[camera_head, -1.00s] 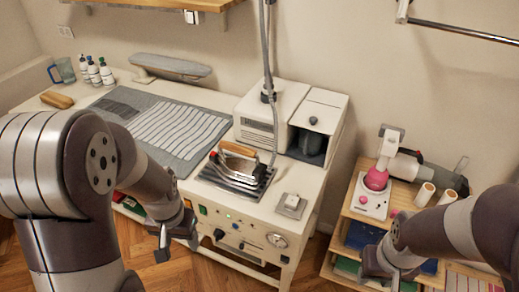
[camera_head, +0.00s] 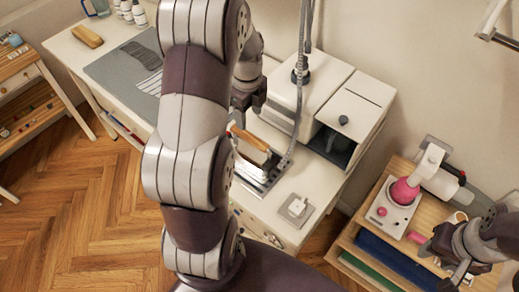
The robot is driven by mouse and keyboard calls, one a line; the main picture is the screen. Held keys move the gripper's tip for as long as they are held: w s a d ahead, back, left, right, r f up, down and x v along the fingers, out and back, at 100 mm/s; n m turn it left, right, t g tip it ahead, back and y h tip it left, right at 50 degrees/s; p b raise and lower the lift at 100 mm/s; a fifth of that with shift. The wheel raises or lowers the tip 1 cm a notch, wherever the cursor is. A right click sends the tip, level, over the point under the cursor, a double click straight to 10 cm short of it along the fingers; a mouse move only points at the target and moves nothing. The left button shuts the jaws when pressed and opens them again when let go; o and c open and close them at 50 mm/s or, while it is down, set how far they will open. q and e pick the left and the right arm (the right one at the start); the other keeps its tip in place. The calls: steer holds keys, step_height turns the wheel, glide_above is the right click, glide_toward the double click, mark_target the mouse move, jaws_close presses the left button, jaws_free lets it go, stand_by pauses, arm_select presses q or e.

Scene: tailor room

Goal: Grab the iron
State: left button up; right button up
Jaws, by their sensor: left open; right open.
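The iron (camera_head: 254,158) rests on its dark ridged stand (camera_head: 272,172) on the white table. Its brown wooden handle (camera_head: 250,138) faces up, and my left arm hides its left part. My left gripper (camera_head: 246,111) is open, with its dark fingers pointing down just behind and above the handle in the picture. It looks empty, and I cannot tell its exact gap to the handle. My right gripper (camera_head: 452,268) is open and empty at the lower right, over the wooden shelf.
A grey hose (camera_head: 297,105) hangs close to the iron's right. The white box unit (camera_head: 348,103) stands behind and right. A small white switch (camera_head: 297,207) lies in front. The wooden shelf (camera_head: 400,172) holds a pink-and-white device (camera_head: 400,200). A grey mat (camera_head: 118,70) lies left.

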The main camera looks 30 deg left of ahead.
mark_target(251, 143)
arm_select(q)
steer(key=f, duration=0.1)
steer(key=s+f+p, duration=0.1)
steer(key=f, duration=0.1)
steer(key=shift+f, duration=0.1)
steer(key=f, duration=0.2)
steer(key=w+f, duration=0.1)
steer(key=f, duration=0.1)
steer(key=shift+w+f+p, duration=0.1)
steer(key=shift+f+p, duration=0.1)
steer(key=shift+p, duration=0.15)
steer(key=shift+s+d+f+p, duration=0.2)
steer(key=shift+f+p, duration=0.25)
steer(key=shift+f, duration=0.2)
steer(key=shift+s+d+f+p, duration=0.2)
steer(key=shift+f+p, duration=0.25)
steer(key=shift+f, duration=0.15)
step_height(251, 143, down, 2)
steer(key=shift+f, duration=0.15)
steer(key=shift+w+a+f, duration=0.1)
steer(key=shift+w+f, duration=0.05)
steer(key=shift+w, duration=0.1)
steer(key=shift+s, duration=0.15)
steer(key=shift+f, duration=0.2)
